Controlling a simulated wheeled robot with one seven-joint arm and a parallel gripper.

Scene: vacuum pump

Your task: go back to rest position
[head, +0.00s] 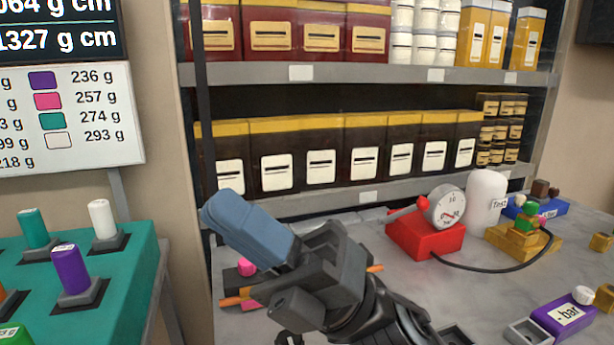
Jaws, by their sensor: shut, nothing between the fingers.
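My gripper (235,218) is in the lower middle of the head view, above the grey worktop (370,235). Its dark grey body and blue-grey end point up and to the left, toward the shelves. It is shut, and I see nothing held in it. My wrist and forearm reach in from the bottom edge and hide part of the worktop. Pink and orange pieces show partly behind the gripper; I cannot tell what they are.
Right of my gripper stand a red base (425,238) with a gauge (446,206), a white container (486,196) and a black hose. Shelves (300,190) of boxes rise behind. A teal table (135,262) with coloured cylinders stands at left.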

